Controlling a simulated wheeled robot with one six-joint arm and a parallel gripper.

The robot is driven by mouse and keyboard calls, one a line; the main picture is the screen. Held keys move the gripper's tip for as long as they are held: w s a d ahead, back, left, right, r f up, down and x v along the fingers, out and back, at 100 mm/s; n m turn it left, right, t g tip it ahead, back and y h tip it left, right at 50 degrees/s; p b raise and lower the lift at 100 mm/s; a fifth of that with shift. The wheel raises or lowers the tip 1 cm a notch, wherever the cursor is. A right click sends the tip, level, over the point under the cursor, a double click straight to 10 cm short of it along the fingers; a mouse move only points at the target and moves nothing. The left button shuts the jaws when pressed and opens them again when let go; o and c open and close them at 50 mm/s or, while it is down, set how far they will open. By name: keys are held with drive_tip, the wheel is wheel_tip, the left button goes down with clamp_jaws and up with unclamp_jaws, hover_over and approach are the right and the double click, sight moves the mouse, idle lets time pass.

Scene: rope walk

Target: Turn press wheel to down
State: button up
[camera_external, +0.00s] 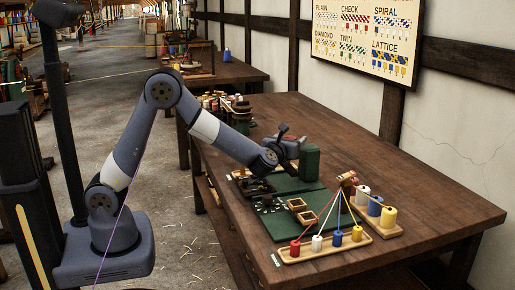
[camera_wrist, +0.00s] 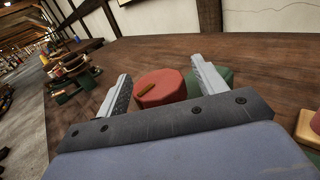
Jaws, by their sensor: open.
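The press wheel looks like a red round knob (camera_wrist: 158,92) with a small brass-coloured bar on its face. In the wrist view it sits between the fingers of my gripper (camera_wrist: 161,70), which is open, one finger on each side. I cannot tell whether either finger touches it. Behind the wheel is a dark green body (camera_wrist: 222,77), partly hidden by the right finger.
The wooden table (camera_external: 350,140) carries green mats (camera_external: 278,220) with small frames in front of the cylinder. A tray of coloured spools (camera_external: 325,247) with taut threads stands at the near end. The table's right side is bare, beside the wall with a pattern chart (camera_external: 367,38).

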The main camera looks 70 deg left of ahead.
drive_tip(key=shift+w+a, duration=0.3)
drive_tip(key=shift+c, duration=0.2)
drive_tip(key=c, duration=1)
